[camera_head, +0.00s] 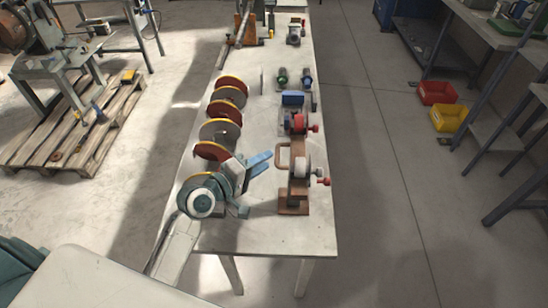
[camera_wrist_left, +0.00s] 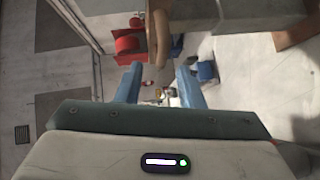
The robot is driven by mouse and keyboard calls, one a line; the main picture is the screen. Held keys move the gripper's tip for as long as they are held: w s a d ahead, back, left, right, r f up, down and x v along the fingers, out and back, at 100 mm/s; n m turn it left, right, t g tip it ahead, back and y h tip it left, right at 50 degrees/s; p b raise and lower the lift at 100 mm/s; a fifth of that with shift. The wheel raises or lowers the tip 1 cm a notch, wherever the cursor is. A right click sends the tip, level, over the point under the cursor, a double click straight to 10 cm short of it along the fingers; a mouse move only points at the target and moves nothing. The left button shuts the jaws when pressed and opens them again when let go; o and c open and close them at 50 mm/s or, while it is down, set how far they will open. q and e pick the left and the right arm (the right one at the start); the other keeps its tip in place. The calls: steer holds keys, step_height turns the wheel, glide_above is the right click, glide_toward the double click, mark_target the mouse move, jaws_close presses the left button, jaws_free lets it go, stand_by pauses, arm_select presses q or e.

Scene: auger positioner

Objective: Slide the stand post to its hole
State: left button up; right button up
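A brown stand with a flat base (camera_head: 293,208) stands near the front right of the long table. It carries a pale round part (camera_head: 301,166) and a red knob (camera_head: 324,181). A tan loop handle (camera_head: 283,155) sits at its left side; a tan curved piece, probably this handle, shows in the left wrist view (camera_wrist_left: 158,35). I cannot tell the stand post and its hole apart from the other parts. My left gripper (camera_head: 264,163) has blue fingers, spread apart and empty, just left of the handle. It also shows in the left wrist view (camera_wrist_left: 160,88). My right gripper is not in view.
Several red and grey discs (camera_head: 220,130) stand along the table's left edge. A second stand with a red part (camera_head: 296,123) and a blue block (camera_head: 292,98) is behind the brown stand. The table (camera_head: 270,235) is bare at the front. Red (camera_head: 437,93) and yellow (camera_head: 448,117) bins lie right.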

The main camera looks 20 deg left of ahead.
arm_select(q)
steer(key=shift+b+v, duration=0.3)
steer(key=shift+v, duration=2.15)
